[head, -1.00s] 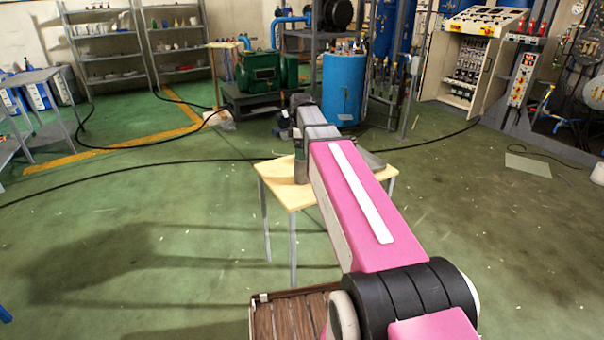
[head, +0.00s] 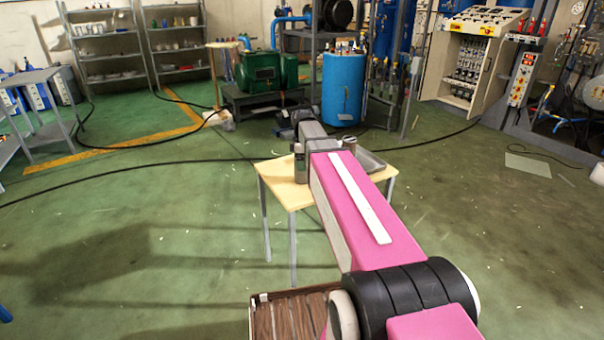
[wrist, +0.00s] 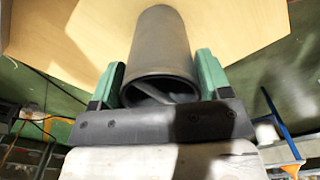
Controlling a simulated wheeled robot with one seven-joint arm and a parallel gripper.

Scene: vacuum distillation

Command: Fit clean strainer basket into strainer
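In the wrist view a grey, open-ended cylinder (wrist: 162,45), which looks like the strainer basket, lies between the green fingers of my gripper (wrist: 160,76). Its open rim faces the camera and a thin bar crosses its dark inside. In the head view a grey upright cylinder (head: 300,167) stands on the small table (head: 274,182), left of my arm. Another grey cylindrical part (head: 349,144) shows right of my arm. I cannot tell which is the strainer. The fingers are not discernible there.
A blue drum (head: 343,90) and a green pump (head: 262,73) stand beyond. Black hoses (head: 140,168) cross the floor. The green floor around the table is mostly open.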

